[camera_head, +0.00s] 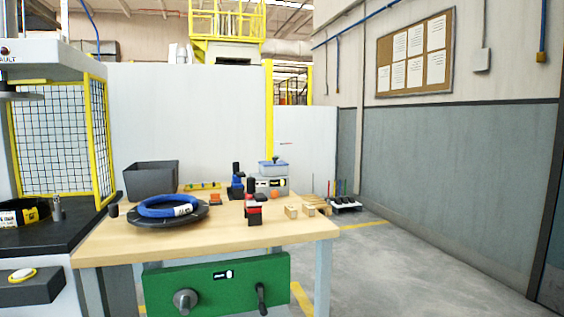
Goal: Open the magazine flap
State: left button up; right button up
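I cannot tell for sure which part is the magazine flap. A green panel (216,283) hangs below the front edge of the wooden table (200,245). It carries a grey round knob (185,301), a black handle (262,298) and a small black label (223,275). On the table a blue coil ring (166,206) lies on a round black disc (147,219). Red-and-black (254,208) and blue-and-black (237,184) devices stand right of it; no flap can be made out on them. Neither gripper is in view.
A dark grey bin (150,181) and a blue-lidded box (273,167) stand at the table's back. Small wooden blocks (291,211) sit near its right end. A machine with a yellow mesh guard (54,143) is at left. Floor right of the table (420,275) is clear.

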aim_at(275, 163)
jog(key=i+l+u, duration=0.1)
jog(key=u, duration=0.3)
jog(key=i+l+u, duration=0.2)
jog(key=u, duration=0.2)
jog(key=i+l+u, duration=0.1)
jog(key=u, duration=0.35)
jog(key=i+l+u, duration=0.1)
jog(key=l, duration=0.45)
jog(key=i+l+u, duration=0.1)
jog(key=l, duration=0.45)
jog(key=i+l+u, duration=0.1)
jog(key=i+l, duration=0.15)
jog(key=l, duration=0.35)
jog(key=i+l+u, duration=0.1)
jog(key=l, duration=0.45)
jog(key=i+l+u, duration=0.1)
jog(key=l, duration=0.5)
